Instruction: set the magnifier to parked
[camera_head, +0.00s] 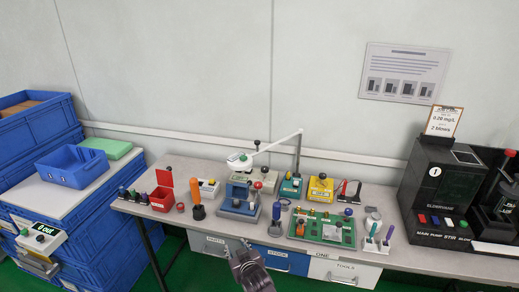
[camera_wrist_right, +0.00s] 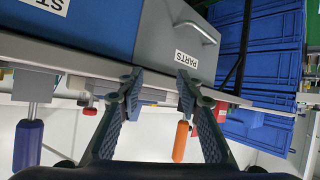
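The magnifier (camera_head: 239,161) is a white round head with a green mark on top, on a jointed white arm (camera_head: 275,144) that runs left from a post at the back of the bench. Its head hangs over or just behind a blue press-like device (camera_head: 240,196). My right gripper (camera_head: 240,254) is in front of the bench's front edge, near the drawers, well apart from the magnifier. The right wrist view shows its two fingers (camera_wrist_right: 159,82) spread, with nothing between them. The magnifier cannot be made out in that view. My left gripper is not in view.
An orange-handled tool (camera_head: 197,206) stands near the front edge, beside a red open box (camera_head: 162,192). A green tester board (camera_head: 322,230) lies right of the press. Drawers (camera_head: 215,246) hang under the bench. A black machine (camera_head: 438,190) stands at the right.

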